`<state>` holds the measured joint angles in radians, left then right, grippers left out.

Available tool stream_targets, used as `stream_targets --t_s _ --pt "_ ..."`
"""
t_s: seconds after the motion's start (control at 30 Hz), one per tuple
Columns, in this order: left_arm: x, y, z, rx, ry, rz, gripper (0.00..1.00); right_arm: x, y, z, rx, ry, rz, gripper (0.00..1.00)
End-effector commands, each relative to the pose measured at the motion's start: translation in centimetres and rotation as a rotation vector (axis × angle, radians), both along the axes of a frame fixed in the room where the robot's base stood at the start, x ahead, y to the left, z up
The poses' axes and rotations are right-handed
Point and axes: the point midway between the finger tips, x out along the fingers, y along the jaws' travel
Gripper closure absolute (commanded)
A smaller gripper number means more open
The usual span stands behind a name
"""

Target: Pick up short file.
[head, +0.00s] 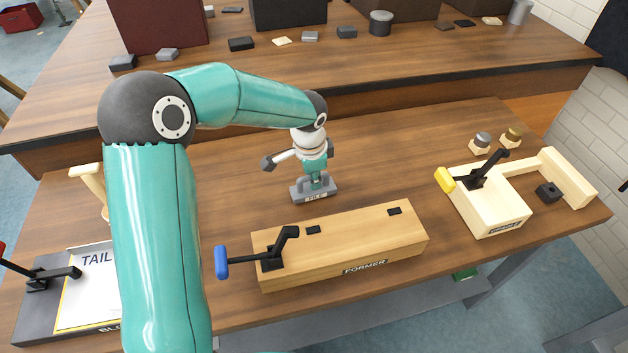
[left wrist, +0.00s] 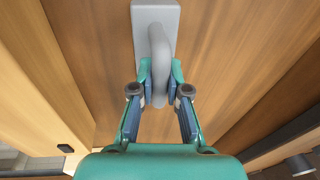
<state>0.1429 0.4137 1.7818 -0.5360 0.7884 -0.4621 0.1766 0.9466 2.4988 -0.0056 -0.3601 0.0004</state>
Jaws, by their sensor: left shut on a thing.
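The short file is a grey block (head: 316,196) with a "FILE" label and a grey arched handle, near the middle of the bench behind the former. In the left wrist view its block (left wrist: 156,14) is at the top and the handle (left wrist: 159,45) runs down from it. My left gripper (head: 315,178) comes from above, with its fingers shut on the handle. The fingertips (left wrist: 160,72) sit on either side of the handle. The block is at or very near the bench top; I cannot tell whether it touches. My right gripper is not in view.
A wooden former (head: 340,245) with a blue-handled clamp stands in front of the file. A pale jig (head: 490,210) with a yellow-handled clamp is at right. A board marked "TAIL" (head: 85,300) is at left. A second bench (head: 450,70) lies behind.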

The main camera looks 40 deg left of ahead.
Motion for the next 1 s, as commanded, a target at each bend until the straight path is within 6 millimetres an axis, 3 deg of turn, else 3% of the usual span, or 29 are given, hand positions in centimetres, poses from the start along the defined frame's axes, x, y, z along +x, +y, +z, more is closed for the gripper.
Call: stream_targets --t_s 0.27,0.7,1.0 --pt "0.2 0.0 4.1 0.001 -0.008 0.001 1.00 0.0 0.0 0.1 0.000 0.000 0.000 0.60" --pt "0.1 0.0 14.3 -0.001 -0.007 0.000 1.00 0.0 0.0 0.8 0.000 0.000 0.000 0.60" --pt "0.0 0.1 18.5 -0.001 -0.002 0.001 1.00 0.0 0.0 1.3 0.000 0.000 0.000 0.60"
